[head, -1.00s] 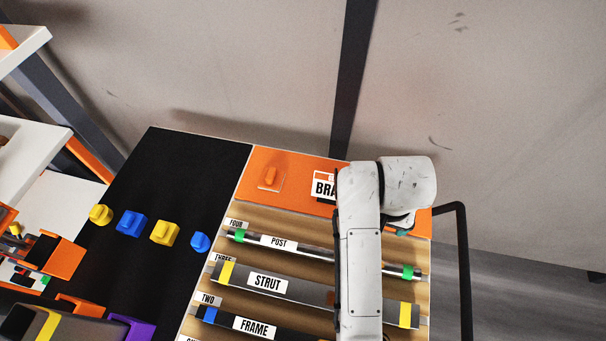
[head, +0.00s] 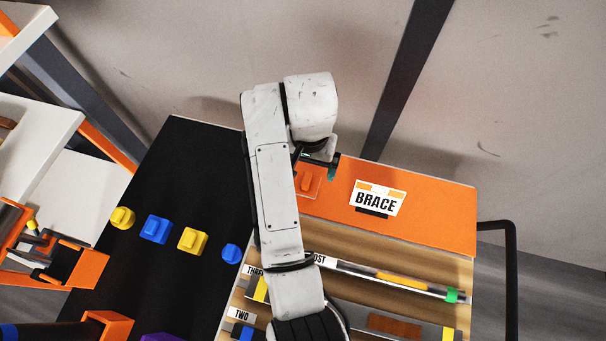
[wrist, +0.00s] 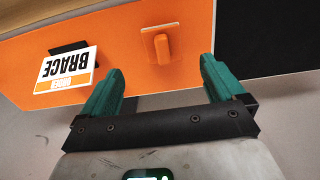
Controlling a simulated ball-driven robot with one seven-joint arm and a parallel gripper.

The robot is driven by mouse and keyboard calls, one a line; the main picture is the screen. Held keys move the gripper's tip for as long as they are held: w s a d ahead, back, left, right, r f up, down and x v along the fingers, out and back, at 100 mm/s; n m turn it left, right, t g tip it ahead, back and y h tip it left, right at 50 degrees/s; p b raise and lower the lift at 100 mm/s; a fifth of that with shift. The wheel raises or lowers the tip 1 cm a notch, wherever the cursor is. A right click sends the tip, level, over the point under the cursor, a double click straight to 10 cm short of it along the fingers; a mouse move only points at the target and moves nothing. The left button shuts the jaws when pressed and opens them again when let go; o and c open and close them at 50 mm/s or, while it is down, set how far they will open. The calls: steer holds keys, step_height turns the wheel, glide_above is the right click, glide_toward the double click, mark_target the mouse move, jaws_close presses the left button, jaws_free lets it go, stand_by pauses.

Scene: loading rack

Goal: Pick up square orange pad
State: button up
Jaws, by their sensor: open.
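The square orange pad (head: 310,187) has a raised orange grip and lies on the orange panel at the rack's far edge, partly hidden by my arm in the head view. In the wrist view the pad (wrist: 162,47) lies ahead, roughly centred between the fingertips. My gripper (head: 318,166) hangs by the pad's far side with its teal fingers apart. In the wrist view my gripper (wrist: 160,70) is open and empty, and the fingers do not touch the grip.
A BRACE card (head: 377,198) stands on the orange panel (head: 440,215) right of the pad. Yellow and blue knobbed pieces (head: 155,229) sit on the black surface (head: 185,170) at left. Labelled bars, including a silver one (head: 360,273), lie on the wooden rack nearer me.

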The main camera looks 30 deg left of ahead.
mark_target(307, 176)
steer(key=shift+w+a+f+p, duration=0.1)
steer(key=shift+f, duration=1.3)
steer(key=shift+w+a+f+p, duration=0.1)
steer(key=shift+w+f+p, duration=0.05)
steer(key=shift+f, duration=1.3)
steer(key=shift+w+a+f+p, duration=0.1)
steer(key=shift+f, duration=1.3)
steer(key=shift+c, duration=0.3)
steer(key=c, duration=1.1)
steer(key=shift+r, duration=0.15)
steer(key=shift+r, duration=0.5)
steer(key=shift+s+a+r+p, duration=0.45)
steer(key=shift+s+a+r, duration=0.5)
steer(key=shift+s+r, duration=1.1)
steer(key=shift+s+a+r+p, duration=0.5)
steer(key=shift+s+a+r, duration=0.45)
steer(key=shift+s+r, duration=1.1)
steer(key=shift+s+a+r+p, duration=0.45)
steer(key=shift+s+a+r, duration=0.5)
steer(key=shift+s+r, duration=1.1)
